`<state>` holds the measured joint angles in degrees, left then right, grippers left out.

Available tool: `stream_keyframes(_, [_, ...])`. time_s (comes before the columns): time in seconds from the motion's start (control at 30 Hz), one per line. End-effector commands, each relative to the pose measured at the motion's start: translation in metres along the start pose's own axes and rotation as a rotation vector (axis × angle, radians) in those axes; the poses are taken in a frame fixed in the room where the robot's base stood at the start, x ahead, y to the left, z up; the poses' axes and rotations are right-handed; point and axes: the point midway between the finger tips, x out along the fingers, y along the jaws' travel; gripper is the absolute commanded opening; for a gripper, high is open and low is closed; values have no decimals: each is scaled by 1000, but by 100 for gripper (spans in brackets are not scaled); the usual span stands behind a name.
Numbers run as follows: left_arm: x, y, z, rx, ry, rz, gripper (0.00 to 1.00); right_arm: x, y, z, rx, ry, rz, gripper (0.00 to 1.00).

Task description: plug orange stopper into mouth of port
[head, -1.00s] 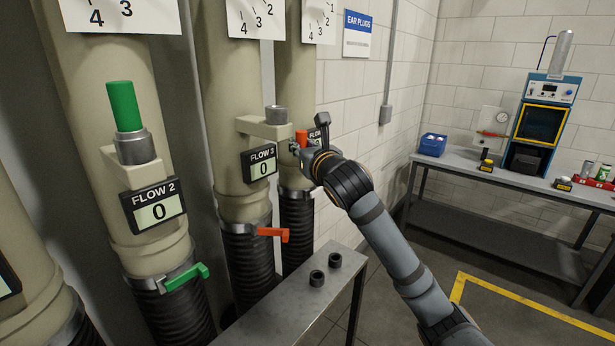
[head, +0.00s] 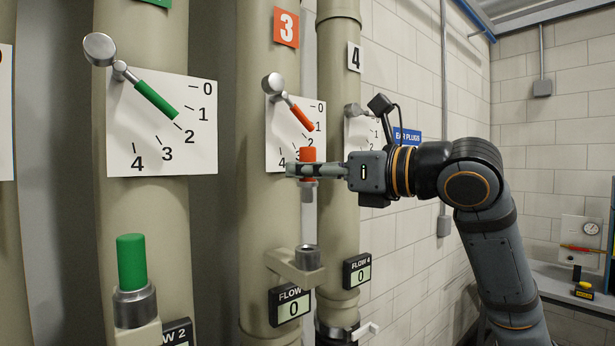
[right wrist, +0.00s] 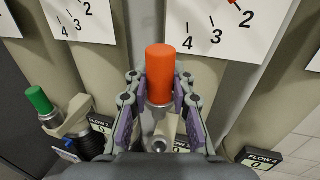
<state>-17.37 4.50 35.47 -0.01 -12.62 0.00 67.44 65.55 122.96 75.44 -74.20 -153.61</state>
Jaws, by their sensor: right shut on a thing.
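My right gripper (head: 306,169) is shut on the orange stopper (head: 308,155), which is upright with its grey metal lower end below the fingers. In the right wrist view the orange stopper (right wrist: 160,72) stands between both fingers. The port (head: 308,257) is a grey metal collar on the beige bracket of the third pipe, beside the partly hidden flow display (head: 290,303). The stopper hangs above the port with a clear gap, roughly in line with it in the head view. In the right wrist view the port (right wrist: 160,142) shows partly below the stopper. My left gripper is not in view.
A green stopper (head: 131,262) sits in the port of the second pipe to the left. The dial plate with the orange lever (head: 302,118) is close behind my gripper. The fourth pipe (head: 338,220) and its display (head: 357,271) stand to the right.

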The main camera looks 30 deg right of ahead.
Motion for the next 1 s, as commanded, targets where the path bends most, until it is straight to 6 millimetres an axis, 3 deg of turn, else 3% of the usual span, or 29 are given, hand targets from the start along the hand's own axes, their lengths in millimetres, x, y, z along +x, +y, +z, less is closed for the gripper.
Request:
stream_keyframes(0.27, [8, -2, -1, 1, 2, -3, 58, -2, 0, -7, 0, 0, 1, 0])
stream_keyframes(0.73, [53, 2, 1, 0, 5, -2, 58, -1, 0, -56, 0, 0, 0, 0])
stream_keyframes(1.0, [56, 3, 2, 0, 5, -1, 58, -1, 0, -59, 0, -1, 1, 0])
